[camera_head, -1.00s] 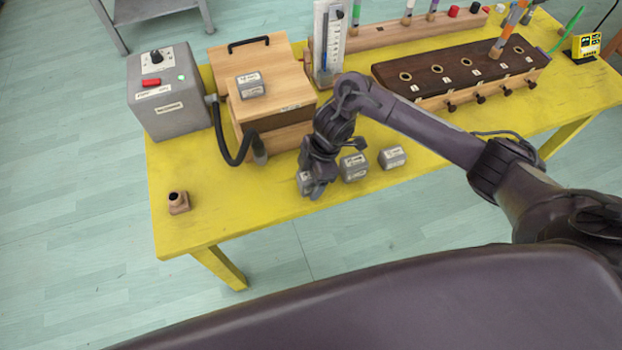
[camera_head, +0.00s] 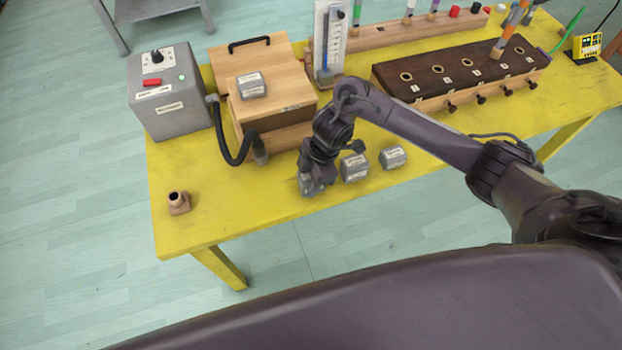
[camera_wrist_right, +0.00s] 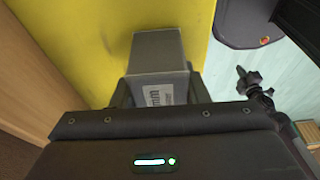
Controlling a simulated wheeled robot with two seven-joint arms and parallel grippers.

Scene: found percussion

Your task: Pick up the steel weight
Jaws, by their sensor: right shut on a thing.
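My right gripper (camera_head: 312,188) points down near the front edge of the yellow table and is shut on a grey steel weight (camera_head: 304,180). The weight also shows in the right wrist view (camera_wrist_right: 158,55), with its white label partly hidden between the fingers. I cannot tell whether it touches the table. Two similar grey weights stand to its right, a near one (camera_head: 354,168) close to the gripper and a farther one (camera_head: 393,158). Another grey weight (camera_head: 251,85) lies on top of the wooden box. My left gripper is not in view.
The wooden box (camera_head: 285,78) stands behind the gripper, with a dark hose (camera_head: 226,150) running to a grey control unit (camera_head: 163,92). A dark wooden block with holes (camera_head: 455,70) is at the right. A small brown fitting (camera_head: 179,203) sits front left.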

